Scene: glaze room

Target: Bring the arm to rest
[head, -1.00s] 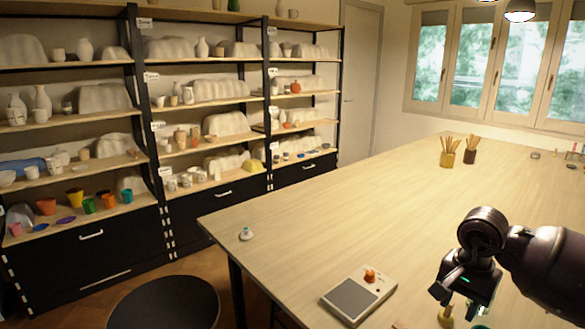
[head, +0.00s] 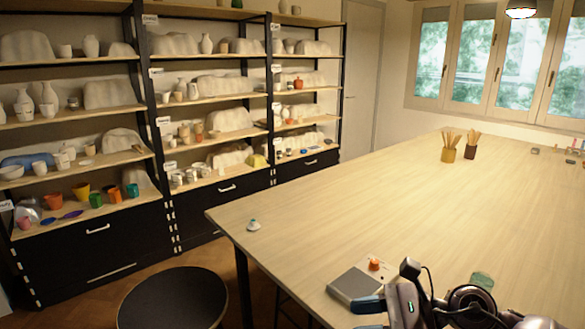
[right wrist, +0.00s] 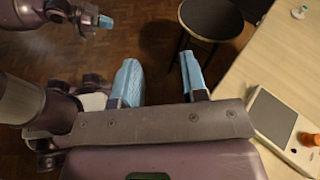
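My right gripper (head: 369,314) is at the bottom of the head view, in front of the near table edge. In the right wrist view its two blue fingers (right wrist: 160,80) are spread apart, with nothing between them. Dark floor shows beyond the fingers. My left gripper (right wrist: 104,22) shows small at the upper left of the right wrist view, over the floor. Only one blue fingertip of it is clear, so its opening cannot be judged. It is not in the head view.
The wooden table (head: 400,205) bears a grey-white scale (head: 352,286) with an orange knob-like piece (head: 375,263), a small white-and-teal piece (head: 254,225) and a green round piece (head: 482,280). A dark stool (head: 172,298) stands left of it. Pottery shelves (head: 110,205) line the wall.

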